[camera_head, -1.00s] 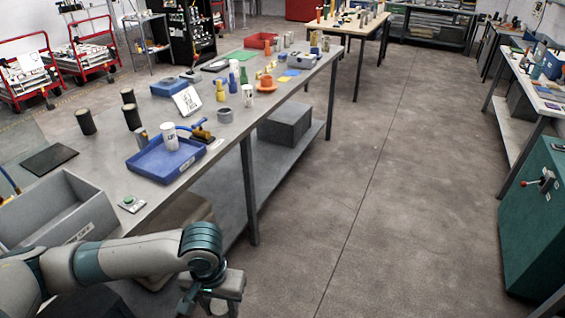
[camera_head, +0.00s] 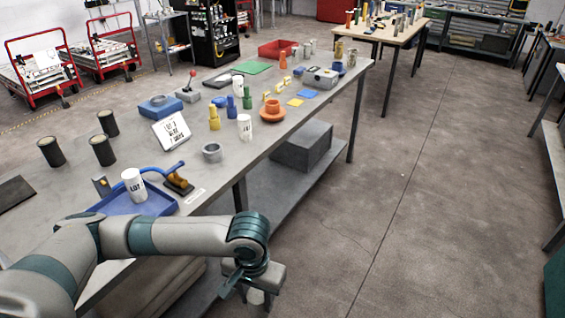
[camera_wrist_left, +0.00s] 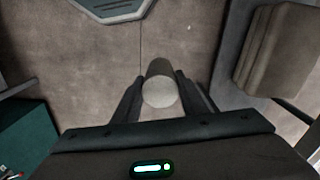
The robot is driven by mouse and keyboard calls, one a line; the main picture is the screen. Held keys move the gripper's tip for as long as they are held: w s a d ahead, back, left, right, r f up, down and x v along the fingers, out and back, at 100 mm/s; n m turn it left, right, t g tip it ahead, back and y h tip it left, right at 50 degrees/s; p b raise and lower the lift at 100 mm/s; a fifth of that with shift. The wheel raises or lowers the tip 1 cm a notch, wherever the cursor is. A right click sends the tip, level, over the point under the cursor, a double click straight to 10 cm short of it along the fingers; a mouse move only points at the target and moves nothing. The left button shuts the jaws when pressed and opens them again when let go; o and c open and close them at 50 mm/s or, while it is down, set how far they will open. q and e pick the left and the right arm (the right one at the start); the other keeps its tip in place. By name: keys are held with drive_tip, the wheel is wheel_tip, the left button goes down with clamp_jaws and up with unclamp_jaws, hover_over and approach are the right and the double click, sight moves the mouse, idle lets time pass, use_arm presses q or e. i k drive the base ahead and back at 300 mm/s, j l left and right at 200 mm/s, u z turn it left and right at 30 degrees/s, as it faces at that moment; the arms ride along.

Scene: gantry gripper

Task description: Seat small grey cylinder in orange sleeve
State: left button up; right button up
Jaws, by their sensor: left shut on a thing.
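My left gripper (camera_head: 255,295) is off the front side of the long grey table, at the bottom of the head view, low and away from the tabletop. It is shut on the small grey cylinder (camera_wrist_left: 160,85), which sits between the two fingers in the left wrist view with its pale round end facing the camera. In the head view only a little of the cylinder shows under the gripper. The orange sleeve (camera_head: 272,112), a short ring with a wide flange, stands on the table near its front edge, well beyond the gripper. My right gripper is out of view.
Near the sleeve stand a white labelled cup (camera_head: 245,128), yellow bottle-like pieces (camera_head: 214,118) and a grey ring (camera_head: 212,153). A blue tray (camera_head: 150,203) with another white cup (camera_head: 134,185) is closer. The floor right of the table is clear.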

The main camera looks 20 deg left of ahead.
sight(273, 111)
drive_tip(key=i+u, duration=0.2)
drive_tip(key=i, duration=0.25)
drive_tip(key=i+l+u, duration=0.25)
drive_tip(key=i, duration=0.15)
drive_tip(key=i+l+u, duration=0.2)
drive_tip(key=i, duration=0.25)
drive_tip(key=i+l+u, duration=0.2)
drive_tip(key=i, duration=0.2)
